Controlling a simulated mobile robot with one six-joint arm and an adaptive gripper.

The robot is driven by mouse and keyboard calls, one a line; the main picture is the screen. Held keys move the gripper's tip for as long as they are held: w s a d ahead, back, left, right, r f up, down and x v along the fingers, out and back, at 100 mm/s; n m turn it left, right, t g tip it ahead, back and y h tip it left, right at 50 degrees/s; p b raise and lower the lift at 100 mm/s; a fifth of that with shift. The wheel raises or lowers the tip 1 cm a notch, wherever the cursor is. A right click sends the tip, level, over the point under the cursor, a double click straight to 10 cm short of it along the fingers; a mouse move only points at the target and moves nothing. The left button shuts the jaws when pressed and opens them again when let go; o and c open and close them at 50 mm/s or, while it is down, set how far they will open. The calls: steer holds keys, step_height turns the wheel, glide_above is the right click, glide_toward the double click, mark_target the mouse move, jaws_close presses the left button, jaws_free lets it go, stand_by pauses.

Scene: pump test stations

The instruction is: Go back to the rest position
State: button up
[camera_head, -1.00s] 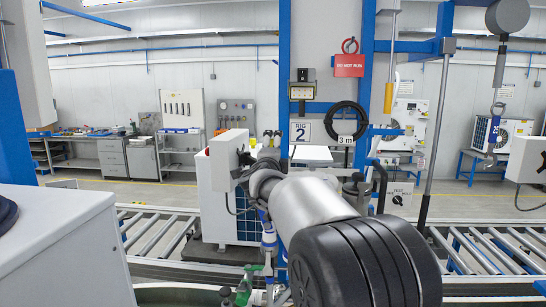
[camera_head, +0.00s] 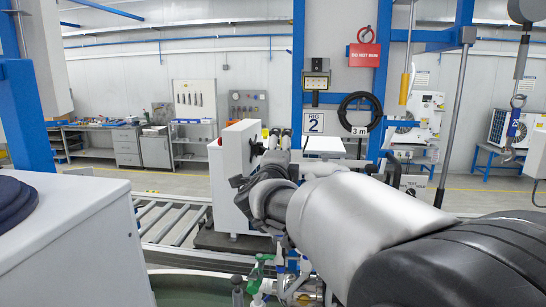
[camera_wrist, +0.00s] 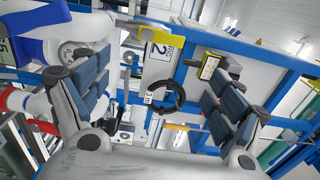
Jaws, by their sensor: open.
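In the wrist view, my gripper (camera_wrist: 157,58) has its two padded fingers spread wide apart, with nothing between them. Past the fingers I see the "RIG 2" sign (camera_wrist: 158,60) and the coiled black hose (camera_wrist: 167,98), which look tilted. In the head view, my grey and black arm reaches from the lower right up to the middle, beside a white pump unit (camera_head: 233,175). The fingers cannot be made out in the head view.
A blue rig frame (camera_head: 298,60) carries a red tag (camera_head: 364,55) and the black hose. A roller conveyor (camera_head: 165,220) runs across behind a white cabinet (camera_head: 60,235). Green-handled valves (camera_head: 262,270) stand low in front. Shelves are at the back.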

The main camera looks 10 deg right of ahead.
steer(key=s+a+f+n+g+y+b, duration=0.25)
steer(key=s+f+n+y, duration=0.2)
steer(key=s+n, duration=0.3)
steer(key=s+a+f+n+g+y+b, duration=0.1)
steer(key=s+a+f+n+g+y, duration=0.15)
steer(key=s+f+n, duration=0.5)
steer(key=s+d+f+n+g+b, duration=0.1)
steer(key=s+f+n+g, duration=0.1)
steer(key=s+f, duration=0.4)
steer(key=s+d+f+n+g+h+b, duration=0.1)
steer(key=s+f, duration=0.5)
steer(key=s, duration=0.7)
steer(key=s+d+f+n+g+b, duration=0.1)
steer(key=s+d+f+n+g, duration=0.2)
steer(key=s+f, duration=0.3)
steer(key=s+g, duration=0.1)
steer(key=s, duration=0.2)
steer(key=shift+s+f+n+g, duration=0.2)
steer(key=shift+s+n+g, duration=0.1)
steer(key=shift+n, duration=0.1)
